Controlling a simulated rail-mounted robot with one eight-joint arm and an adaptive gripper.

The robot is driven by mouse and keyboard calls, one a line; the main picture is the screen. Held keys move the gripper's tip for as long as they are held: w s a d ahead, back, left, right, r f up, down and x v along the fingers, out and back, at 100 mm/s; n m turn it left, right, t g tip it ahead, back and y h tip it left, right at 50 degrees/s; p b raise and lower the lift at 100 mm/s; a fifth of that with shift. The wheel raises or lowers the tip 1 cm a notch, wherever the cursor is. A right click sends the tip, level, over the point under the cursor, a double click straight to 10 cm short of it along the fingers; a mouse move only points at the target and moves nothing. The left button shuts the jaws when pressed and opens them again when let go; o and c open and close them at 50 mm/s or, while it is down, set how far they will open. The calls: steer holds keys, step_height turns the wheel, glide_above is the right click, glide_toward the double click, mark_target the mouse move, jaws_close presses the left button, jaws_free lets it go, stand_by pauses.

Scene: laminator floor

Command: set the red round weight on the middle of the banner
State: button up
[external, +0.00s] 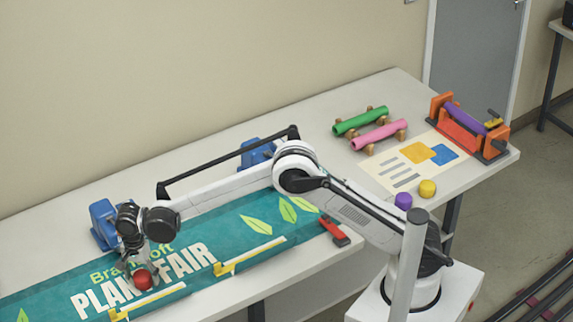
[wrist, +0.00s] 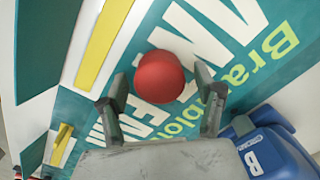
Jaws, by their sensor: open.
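The red round weight (external: 142,279) sits on the teal banner (external: 262,222), over the large white lettering near its front edge. My gripper (external: 134,266) is over the weight, pointing down and open. In the wrist view the weight (wrist: 160,77) shows between and just beyond the two spread fingertips of my gripper (wrist: 162,88), with gaps on both sides. I see no finger touching it. The banner (wrist: 245,75) runs beneath it. My arm hides part of the banner in the external view.
Yellow strips (external: 250,256) lie along the banner's front edge, with a red-and-black tool (external: 334,231) at its right. Blue blocks (external: 104,226) stand behind it. Farther right are purple (external: 403,201) and yellow (external: 427,188) weights, a poster (external: 385,170), rolls (external: 360,121) and an orange roller device (external: 460,128).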

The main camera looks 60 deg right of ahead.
mark_target(129, 284)
step_height(129, 284, up, 11)
stand_by(0.4)
stand_by(0.4)
